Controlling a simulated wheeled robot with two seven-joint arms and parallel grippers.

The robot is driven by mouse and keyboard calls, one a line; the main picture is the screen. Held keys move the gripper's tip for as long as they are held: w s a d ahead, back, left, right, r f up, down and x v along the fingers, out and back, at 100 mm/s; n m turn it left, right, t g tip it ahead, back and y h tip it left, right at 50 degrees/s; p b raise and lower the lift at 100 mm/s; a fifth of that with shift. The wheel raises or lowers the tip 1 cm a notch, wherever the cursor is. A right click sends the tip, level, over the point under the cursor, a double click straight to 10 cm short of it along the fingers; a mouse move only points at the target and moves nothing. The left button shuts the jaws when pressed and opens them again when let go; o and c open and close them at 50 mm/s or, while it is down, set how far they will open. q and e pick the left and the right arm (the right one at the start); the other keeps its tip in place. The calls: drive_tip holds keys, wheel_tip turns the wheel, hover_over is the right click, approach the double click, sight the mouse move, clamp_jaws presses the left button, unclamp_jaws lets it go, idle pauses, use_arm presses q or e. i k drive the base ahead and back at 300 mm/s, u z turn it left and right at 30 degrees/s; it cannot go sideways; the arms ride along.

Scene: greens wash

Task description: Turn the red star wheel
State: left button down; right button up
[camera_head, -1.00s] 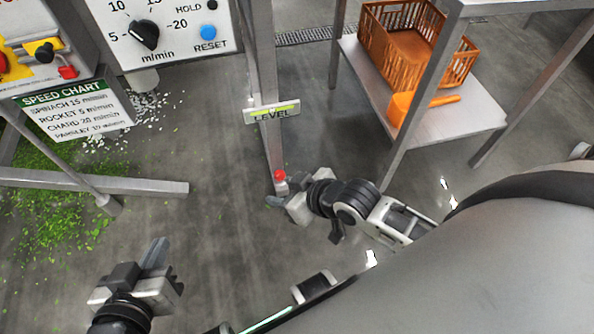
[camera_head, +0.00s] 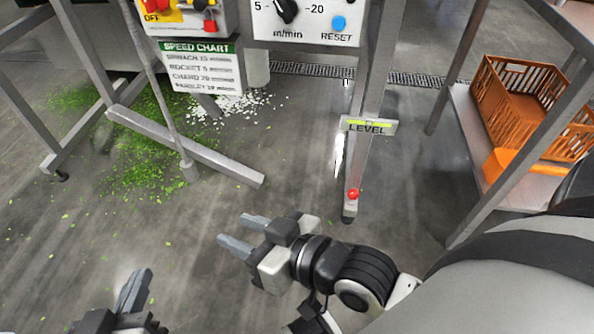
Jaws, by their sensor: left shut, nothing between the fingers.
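The red star wheel (camera_head: 353,194) is a small red knob low on a grey metal leg, just above the leg's foot, right of the picture's middle. My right gripper (camera_head: 244,234) is left of and a little below it in the picture, apart from it. Its two fingers point left and stand apart with nothing between them. My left gripper (camera_head: 133,291) is at the bottom left, far from the wheel, with its fingers together and empty. The bottom edge cuts off part of it.
A LEVEL sign (camera_head: 368,126) is on the same leg. A control panel (camera_head: 309,20) and a speed chart (camera_head: 200,68) are at the top. A grey frame bar (camera_head: 185,145) crosses at left above spilled greens. An orange crate (camera_head: 520,100) sits on a shelf at right.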

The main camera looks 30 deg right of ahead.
sight(353, 194)
drive_tip(key=u, duration=1.3)
drive_tip(key=k, duration=0.75)
drive_tip(key=z, duration=1.65)
drive_tip(key=i, duration=0.5)
drive_tip(key=u, duration=0.05)
